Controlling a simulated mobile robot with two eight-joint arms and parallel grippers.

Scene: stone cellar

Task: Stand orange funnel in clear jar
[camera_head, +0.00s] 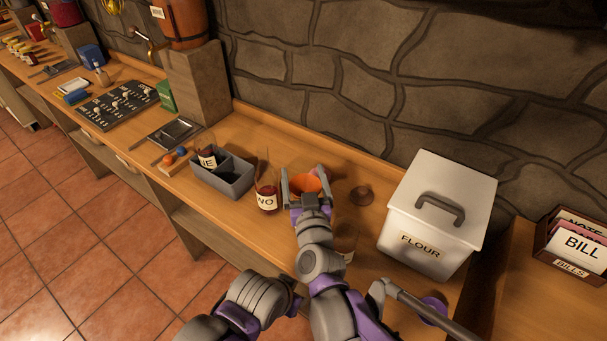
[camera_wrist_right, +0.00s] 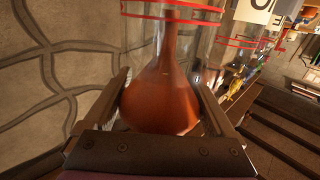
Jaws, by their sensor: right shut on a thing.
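The orange funnel (camera_head: 306,183) is between the two fingers of my right gripper (camera_head: 304,180), which is shut on it over the wooden counter. In the right wrist view, the funnel's wide cone (camera_wrist_right: 160,105) sits between the fingers and its narrow neck points away from the camera. Clear glass with red rings (camera_wrist_right: 170,12) shows around the neck in that view; I cannot tell whether the neck is inside it or in front of it. A clear jar marked "NO" (camera_head: 267,196) with dark red contents stands just left of the gripper. My left gripper is not visible.
A grey divided box (camera_head: 236,184) holding another labelled jar (camera_head: 207,157) stands to the left. A small brown round object (camera_head: 362,195) lies right of the gripper. A white flour bin (camera_head: 428,240) stands further right. The stone wall runs behind the counter.

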